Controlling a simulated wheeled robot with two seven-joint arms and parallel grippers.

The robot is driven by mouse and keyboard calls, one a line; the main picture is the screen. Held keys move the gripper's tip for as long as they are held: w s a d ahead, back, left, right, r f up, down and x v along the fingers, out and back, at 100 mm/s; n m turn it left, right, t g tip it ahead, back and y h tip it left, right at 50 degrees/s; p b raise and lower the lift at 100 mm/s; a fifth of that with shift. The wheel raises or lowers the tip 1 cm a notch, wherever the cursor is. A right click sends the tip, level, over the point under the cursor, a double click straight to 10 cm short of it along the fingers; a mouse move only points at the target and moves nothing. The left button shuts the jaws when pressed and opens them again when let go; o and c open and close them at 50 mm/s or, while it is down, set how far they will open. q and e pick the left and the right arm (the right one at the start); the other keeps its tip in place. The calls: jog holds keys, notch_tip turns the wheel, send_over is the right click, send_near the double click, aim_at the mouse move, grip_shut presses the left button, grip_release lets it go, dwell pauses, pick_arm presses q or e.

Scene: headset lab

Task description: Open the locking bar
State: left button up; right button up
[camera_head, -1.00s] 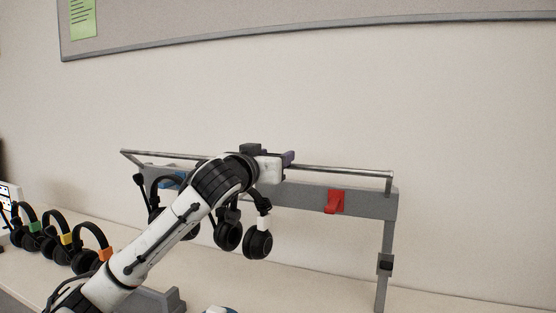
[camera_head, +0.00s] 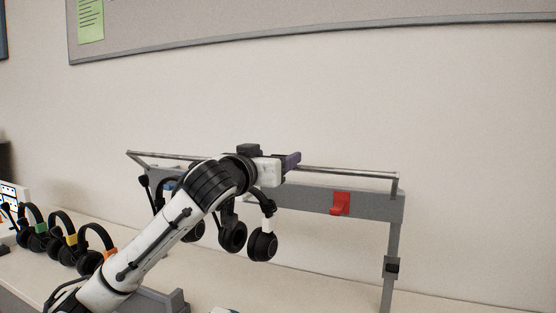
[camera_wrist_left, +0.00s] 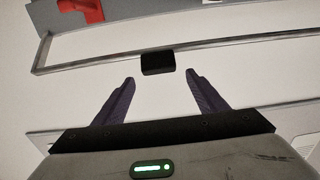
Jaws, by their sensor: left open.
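The locking bar (camera_head: 345,174) is a thin grey metal bar with bent ends. It runs along the top of the grey headset rack (camera_head: 375,204), just above its beam. In the left wrist view, the locking bar (camera_wrist_left: 95,61) crosses ahead of the fingers, with a black block (camera_wrist_left: 157,63) at its middle. My left gripper (camera_head: 294,161) is at the bar's middle in the head view and hides part of it. In the wrist view its two purple fingers (camera_wrist_left: 158,80) are spread and empty, with the block just beyond the gap between their tips. My right gripper is not in view.
A red hook (camera_head: 341,204) is on the rack's beam. Dark headsets (camera_head: 262,245) hang from the rack, partly behind my left arm. Several headsets with coloured clips (camera_head: 62,240) stand on the table at left. The wall behind is close; space above the bar is clear.

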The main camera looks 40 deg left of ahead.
pick_arm(q)
jog(key=b+v, duration=0.1)
jog(key=v, duration=0.6)
jog(key=shift+s+b, duration=0.25)
jog(key=shift+b, duration=0.1)
jog(key=shift+d, duration=0.1)
